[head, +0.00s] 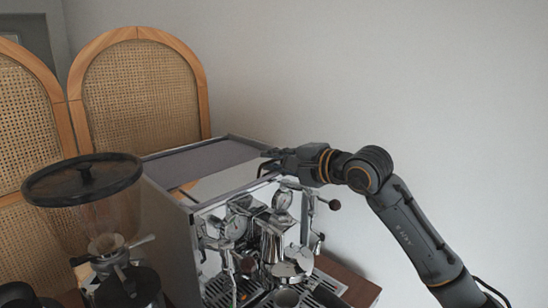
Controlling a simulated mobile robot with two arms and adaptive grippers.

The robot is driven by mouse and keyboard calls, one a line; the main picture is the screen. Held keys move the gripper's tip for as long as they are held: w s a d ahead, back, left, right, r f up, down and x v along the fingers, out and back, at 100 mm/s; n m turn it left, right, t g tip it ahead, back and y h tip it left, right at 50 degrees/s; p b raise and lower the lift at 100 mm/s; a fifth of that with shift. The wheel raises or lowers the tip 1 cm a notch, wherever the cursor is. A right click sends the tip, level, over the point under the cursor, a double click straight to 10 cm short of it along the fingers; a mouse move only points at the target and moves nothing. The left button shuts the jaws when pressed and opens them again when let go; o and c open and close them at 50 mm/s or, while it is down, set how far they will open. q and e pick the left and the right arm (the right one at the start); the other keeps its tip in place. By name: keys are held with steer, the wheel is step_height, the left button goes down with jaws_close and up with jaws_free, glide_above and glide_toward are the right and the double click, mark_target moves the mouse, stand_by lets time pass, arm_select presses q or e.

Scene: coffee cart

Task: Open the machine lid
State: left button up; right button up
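The coffee machine (168,232) is a chrome espresso machine standing on the wooden cart. Its lid (195,160) is a flat grey panel on top with a metal frame. It looks closed, lying level with the top edges. My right gripper (266,166) is at the right edge of the lid, reaching in from the right. Its fingers are small and dark and overlap the lid's edge; I cannot tell whether they touch it or how far apart they are. My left gripper is not in view.
A grinder with a dark-lidded bean hopper (85,183) stands left of the machine. A metal pitcher (272,240) is at the machine's front. A rattan screen (140,95) stands behind, with a plain wall (400,80) at right. The cart's wooden edge (358,290) shows at lower right.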

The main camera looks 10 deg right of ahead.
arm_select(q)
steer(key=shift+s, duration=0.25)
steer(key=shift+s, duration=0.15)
arm_select(e)
jaws_close()
steer(key=shift+w, duration=0.1)
